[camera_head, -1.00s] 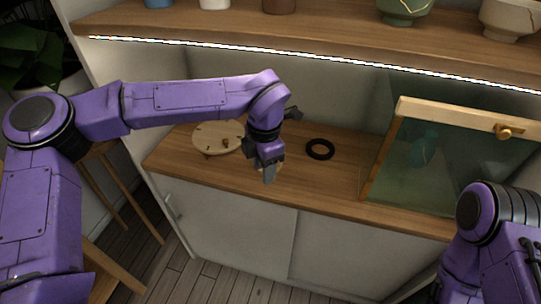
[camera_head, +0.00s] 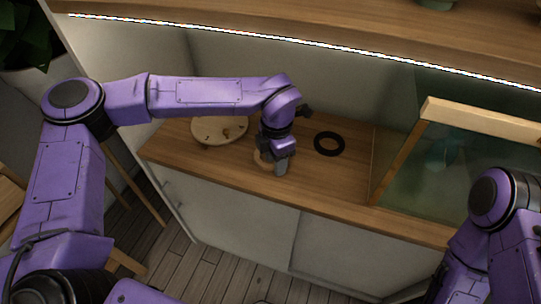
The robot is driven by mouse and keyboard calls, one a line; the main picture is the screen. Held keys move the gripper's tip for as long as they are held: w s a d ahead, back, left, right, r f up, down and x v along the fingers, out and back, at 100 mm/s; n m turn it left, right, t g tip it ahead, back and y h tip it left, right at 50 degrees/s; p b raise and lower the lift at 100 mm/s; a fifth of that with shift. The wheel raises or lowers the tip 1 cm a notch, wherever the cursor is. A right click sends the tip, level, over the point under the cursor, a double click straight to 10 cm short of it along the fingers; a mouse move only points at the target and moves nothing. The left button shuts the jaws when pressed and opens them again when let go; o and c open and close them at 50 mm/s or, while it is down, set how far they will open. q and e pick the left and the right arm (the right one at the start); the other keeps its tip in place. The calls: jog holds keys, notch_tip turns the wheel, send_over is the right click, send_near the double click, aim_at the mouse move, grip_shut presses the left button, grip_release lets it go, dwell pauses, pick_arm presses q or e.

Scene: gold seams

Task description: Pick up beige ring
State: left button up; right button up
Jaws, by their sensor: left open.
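The beige ring (camera_head: 262,160) lies on the wooden cabinet top, mostly hidden behind my left gripper; only its left part shows. My left gripper (camera_head: 281,168) is open and points down over the ring's right side. I cannot tell whether the fingers touch the ring or are around its rim. My right arm is at the lower right, and its gripper is out of view.
A black ring (camera_head: 329,144) lies just right of my left gripper. A round cream board (camera_head: 219,130) with small pegs lies to the left. A wood-framed glass case (camera_head: 440,180) stands at the right. A shelf (camera_head: 330,30) with a light strip hangs above.

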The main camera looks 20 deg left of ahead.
pick_arm(q)
grip_shut()
jog(key=shift+r, duration=0.1)
